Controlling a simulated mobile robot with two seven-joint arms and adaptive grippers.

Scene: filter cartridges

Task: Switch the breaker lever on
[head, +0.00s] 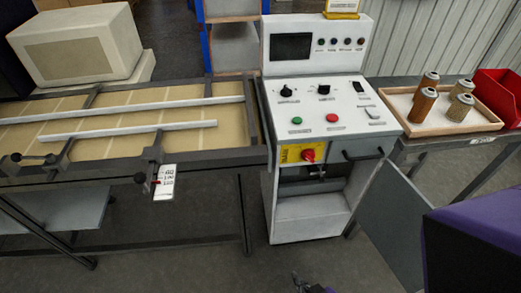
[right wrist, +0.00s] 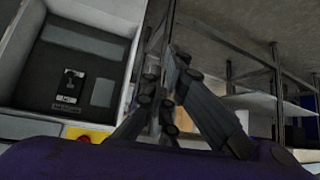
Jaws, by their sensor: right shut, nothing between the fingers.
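The breaker (right wrist: 70,84) is a dark unit with a pale faceplate and a small black lever, inside the open lower compartment of the white control cabinet (head: 312,218). It shows in the right wrist view at the upper left; in the head view the compartment is shadowed. I cannot tell the lever's position. My right gripper (head: 302,282) is at the bottom edge of the head view, in front of the cabinet. In the right wrist view its dark fingers (right wrist: 163,118) are shut and empty, apart from the breaker and to its right. My left gripper is out of view.
A red knob on a yellow plate (head: 291,154) sits above the compartment. A grey door panel (head: 398,222) stands right of the cabinet. A framed table (head: 110,176) is at left, a tray of cartridges (head: 408,118) at right. The floor in front is clear.

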